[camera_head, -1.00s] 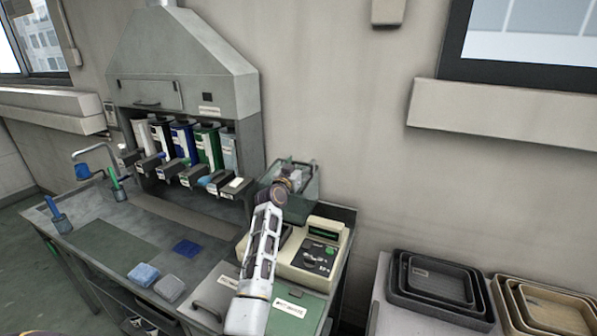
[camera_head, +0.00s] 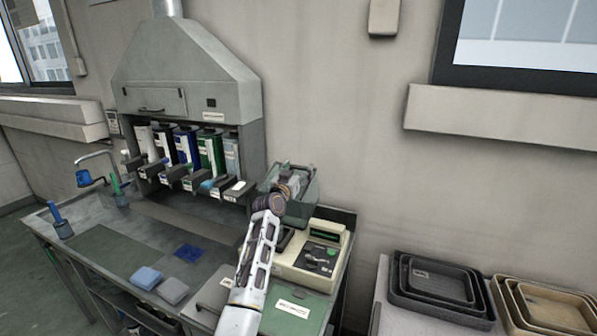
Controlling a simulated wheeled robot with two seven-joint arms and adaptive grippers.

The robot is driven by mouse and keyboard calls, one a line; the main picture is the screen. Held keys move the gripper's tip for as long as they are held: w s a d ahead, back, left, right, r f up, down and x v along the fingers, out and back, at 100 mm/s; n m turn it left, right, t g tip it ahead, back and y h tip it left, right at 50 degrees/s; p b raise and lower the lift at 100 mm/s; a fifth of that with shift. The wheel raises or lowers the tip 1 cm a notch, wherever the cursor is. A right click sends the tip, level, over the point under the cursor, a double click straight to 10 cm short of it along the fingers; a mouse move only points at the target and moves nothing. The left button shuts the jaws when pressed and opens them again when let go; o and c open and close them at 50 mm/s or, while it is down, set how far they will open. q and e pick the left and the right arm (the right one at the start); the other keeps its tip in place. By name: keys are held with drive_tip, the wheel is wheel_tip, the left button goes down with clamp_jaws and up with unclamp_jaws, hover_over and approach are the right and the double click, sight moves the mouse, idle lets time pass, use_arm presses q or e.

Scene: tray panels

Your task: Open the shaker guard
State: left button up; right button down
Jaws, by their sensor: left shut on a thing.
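A green-tinted, see-through box-like cover, which looks like the shaker guard (camera_head: 307,188), stands at the back of the bench against the wall, behind the beige machine. My left arm reaches up from the bottom middle of the head view. My left gripper (camera_head: 290,184) is at the guard and overlaps it. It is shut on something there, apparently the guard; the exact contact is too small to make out. My wrist hides the guard's front left part. Whether the guard stands raised or lowered is unclear. My right gripper is not in view.
A beige machine (camera_head: 305,262) with a dark display and a green panel (camera_head: 297,308) lie close to my forearm. A dispenser hood (camera_head: 185,85) with several bottles stands left. Two sponges (camera_head: 173,291) lie on the bench. Nested dark trays (camera_head: 430,308) are at right.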

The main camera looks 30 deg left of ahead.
use_arm(q)
drive_tip(key=shift+o, duration=0.2)
drive_tip(key=shift+s+d+f+p, duration=0.15)
drive_tip(key=shift+s+p, duration=0.15)
drive_tip(key=shift+s, duration=0.3)
drive_tip(key=shift+s+d+f+p, duration=0.1)
drive_tip(key=shift+s+p, duration=0.2)
drive_tip(key=shift+s, duration=0.25)
drive_tip(key=shift+s+f, duration=0.1)
drive_tip(key=shift+s, duration=0.1)
drive_tip(key=shift+c, duration=0.2)
drive_tip(key=o, duration=1.1)
drive_tip(key=shift+o, duration=0.3)
drive_tip(key=shift+w, duration=0.1)
drive_tip(key=shift+r, duration=0.3)
drive_tip(key=s+f, duration=0.1)
drive_tip(key=s, duration=1.1)
drive_tip(key=shift+d+f, duration=0.2)
drive_tip(key=shift+d, duration=0.15)
